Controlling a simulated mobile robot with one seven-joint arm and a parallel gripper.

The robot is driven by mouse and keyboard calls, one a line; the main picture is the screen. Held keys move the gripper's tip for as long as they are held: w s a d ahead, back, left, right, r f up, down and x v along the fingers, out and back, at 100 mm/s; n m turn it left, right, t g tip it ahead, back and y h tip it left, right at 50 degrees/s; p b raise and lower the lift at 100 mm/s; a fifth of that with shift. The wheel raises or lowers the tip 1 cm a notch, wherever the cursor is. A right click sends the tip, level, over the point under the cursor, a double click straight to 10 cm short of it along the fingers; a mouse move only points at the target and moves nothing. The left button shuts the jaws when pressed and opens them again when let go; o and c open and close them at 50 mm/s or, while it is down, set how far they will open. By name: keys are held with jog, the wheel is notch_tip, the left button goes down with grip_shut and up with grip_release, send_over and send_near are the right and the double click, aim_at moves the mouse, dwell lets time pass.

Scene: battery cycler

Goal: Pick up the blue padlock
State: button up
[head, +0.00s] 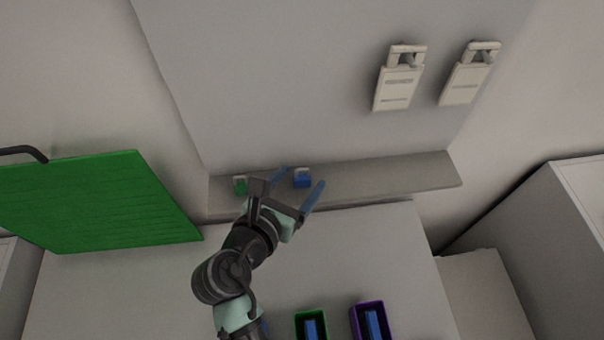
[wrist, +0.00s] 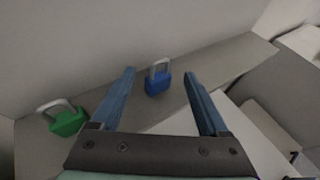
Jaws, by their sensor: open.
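The blue padlock (head: 302,181) stands on a narrow grey shelf (head: 400,176) below the large grey panel. It also shows in the wrist view (wrist: 157,82), with its grey shackle upward. My gripper (head: 301,184) is open and empty, with blue fingers; in the wrist view (wrist: 158,86) the padlock appears between the fingertips, nearer the left finger. Whether the fingers reach down around it I cannot tell; I see no contact. A green padlock (head: 240,186) stands to the left on the same shelf, and also shows in the wrist view (wrist: 67,120).
Two beige switch-like devices (head: 398,80) (head: 470,75) are on the grey panel above. A green board (head: 95,205) is at left. A green-rimmed bin (head: 298,325) and a purple-rimmed bin (head: 356,322) hold blue items below. The shelf right of the blue padlock is clear.

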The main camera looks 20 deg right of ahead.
grip_shut()
dwell(0.3)
jog(key=shift+r, duration=0.1)
